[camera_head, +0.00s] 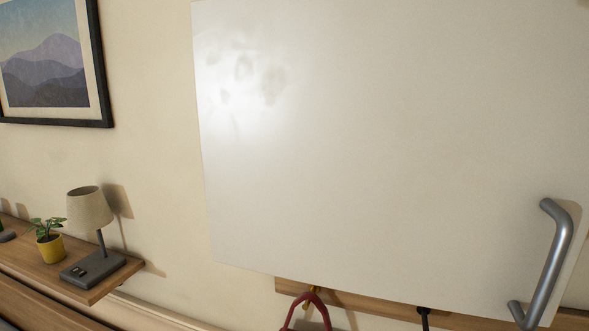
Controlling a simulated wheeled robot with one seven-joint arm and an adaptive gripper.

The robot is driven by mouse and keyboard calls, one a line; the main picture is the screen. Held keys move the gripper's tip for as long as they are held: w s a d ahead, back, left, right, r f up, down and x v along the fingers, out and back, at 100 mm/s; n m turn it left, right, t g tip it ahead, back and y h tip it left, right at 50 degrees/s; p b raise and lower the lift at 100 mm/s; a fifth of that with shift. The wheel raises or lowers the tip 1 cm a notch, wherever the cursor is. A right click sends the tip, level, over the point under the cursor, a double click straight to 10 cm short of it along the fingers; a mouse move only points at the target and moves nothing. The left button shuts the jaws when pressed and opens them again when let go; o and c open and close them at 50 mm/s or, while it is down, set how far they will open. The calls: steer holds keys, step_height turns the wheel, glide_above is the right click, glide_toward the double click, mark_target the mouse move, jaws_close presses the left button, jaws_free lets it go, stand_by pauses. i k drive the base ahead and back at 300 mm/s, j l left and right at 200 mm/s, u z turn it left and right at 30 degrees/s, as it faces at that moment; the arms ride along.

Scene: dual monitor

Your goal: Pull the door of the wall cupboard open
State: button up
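The wall cupboard's white door (380,150) fills most of the head view from the middle to the right. It looks shut, but its right edge is only partly in the picture. A grey metal bar handle (561,255) stands upright, slightly slanted, at the door's lower right corner. My gripper is not in the head view, so its state and place do not show.
Below the door a wooden rail (365,302) carries hooks and a red looped item (312,298). At lower left a wooden shelf (115,286) holds a lamp (91,209) and a potted plant (48,246). A framed picture (50,60) hangs upper left.

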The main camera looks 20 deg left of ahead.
mark_target(432, 153)
steer(key=u, duration=1.15)
steer(key=i, duration=0.05)
